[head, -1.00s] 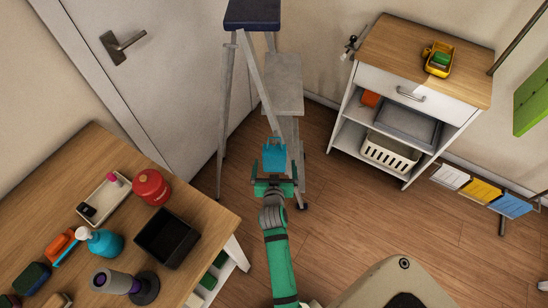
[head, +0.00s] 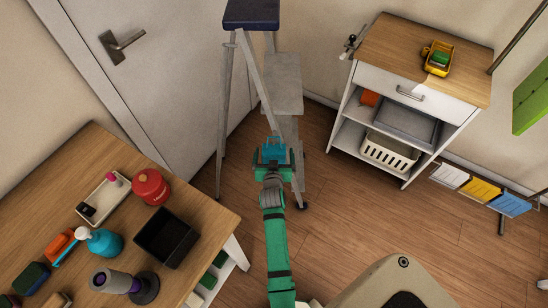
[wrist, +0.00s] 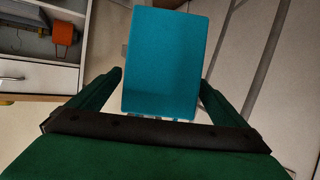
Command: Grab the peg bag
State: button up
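The peg bag appears to be the blue, box-like thing (head: 274,152) in front of the stepladder, at the middle of the head view. In the wrist view the same bag (wrist: 162,62) shows as a flat blue face between my fingers. My gripper (head: 274,158) is around the bag, with one green finger on each side. In the wrist view my gripper (wrist: 161,78) looks open, with fingertips very close to the bag's sides. I cannot tell whether they touch it. What holds the bag up is hidden.
The stepladder (head: 283,97) stands right by the bag, before a white door (head: 170,70). A white cabinet (head: 385,83) is at the right, holding a basket (head: 390,152). A table (head: 60,190) with a black bin (head: 167,237) and bottles is at the left. Floor between is clear.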

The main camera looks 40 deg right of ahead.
jog(key=c, duration=0.9)
jog(key=shift+c, duration=0.2)
jog(key=shift+r, duration=0.15)
